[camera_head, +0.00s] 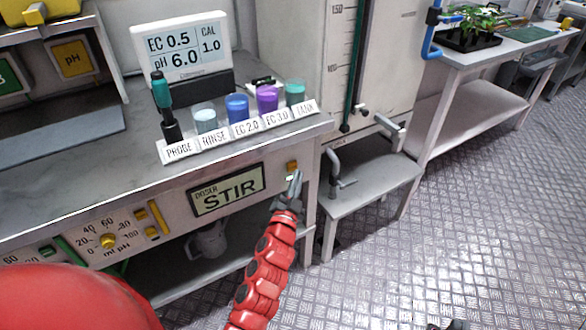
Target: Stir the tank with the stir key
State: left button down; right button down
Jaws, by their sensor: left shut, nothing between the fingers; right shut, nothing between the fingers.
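My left gripper (298,176) is shut and empty, pointing up just below and in front of the key. I cannot tell whether its tips touch the panel. A tall pale tank (372,50) with a level scale and a dark tube stands right of the bench. Its inside is hidden. My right gripper (452,325) barely shows as dark parts at the bottom edge, away from the bench.
On the bench are a meter (182,48) reading EC 0.5 and pH 6.0, a probe (163,100) and several labelled cups (238,107). A low stand (365,185) with a pipe is right of the bench. The metal floor (470,230) at right is clear.

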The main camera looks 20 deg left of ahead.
pick_arm(q)
jog(key=shift+d, duration=0.1)
jog(key=s+d+b, duration=0.1)
jog(key=d, duration=0.1)
jog(key=s+d+b, duration=0.1)
jog(key=s+d, duration=0.1)
dwell(0.6)
dwell(0.6)
